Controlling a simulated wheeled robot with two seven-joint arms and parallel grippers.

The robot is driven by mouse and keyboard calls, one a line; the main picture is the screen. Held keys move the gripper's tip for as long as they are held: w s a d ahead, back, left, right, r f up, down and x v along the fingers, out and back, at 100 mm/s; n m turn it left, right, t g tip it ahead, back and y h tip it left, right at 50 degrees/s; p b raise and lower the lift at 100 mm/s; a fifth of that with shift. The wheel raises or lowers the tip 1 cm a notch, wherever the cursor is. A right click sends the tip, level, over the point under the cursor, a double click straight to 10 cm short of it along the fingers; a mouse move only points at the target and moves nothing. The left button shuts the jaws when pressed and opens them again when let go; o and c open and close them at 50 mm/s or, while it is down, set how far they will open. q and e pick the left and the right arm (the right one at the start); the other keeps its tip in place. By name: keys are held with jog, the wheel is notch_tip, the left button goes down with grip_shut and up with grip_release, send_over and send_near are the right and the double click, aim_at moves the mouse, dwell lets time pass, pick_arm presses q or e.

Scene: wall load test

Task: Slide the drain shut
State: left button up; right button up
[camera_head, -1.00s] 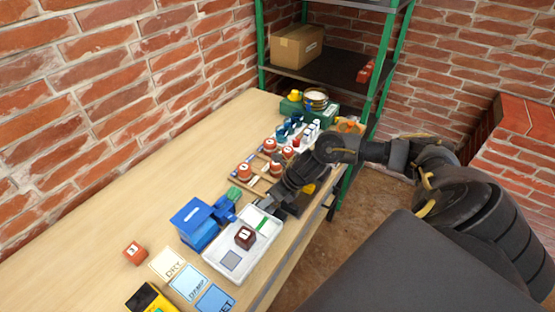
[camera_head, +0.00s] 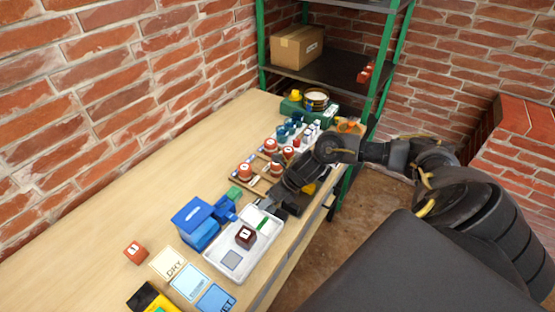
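A white tray (camera_head: 226,262) stands near the table's front edge, with a dark red numbered block (camera_head: 245,237), a grey square (camera_head: 231,260) and a small green strip (camera_head: 263,224) in it. The green strip may be the drain's slide; I cannot tell for sure. My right gripper (camera_head: 268,206) is at the tray's far end, close to the green strip, pointing down and left. Its fingers are small and dark, and whether they touch anything is unclear. My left gripper is not in view.
A blue device (camera_head: 197,224) stands left of the tray. Cards (camera_head: 168,264), an orange block (camera_head: 135,252) and a yellow meter (camera_head: 150,298) lie nearby. Red-capped jars (camera_head: 246,171) stand behind my gripper. A shelf (camera_head: 335,68) is beyond. The table's left side is clear.

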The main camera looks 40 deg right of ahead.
jog(key=shift+r, duration=0.1)
jog(key=shift+r+p, duration=2.5)
jog(key=shift+r, duration=1)
jog(key=shift+f, duration=0.1)
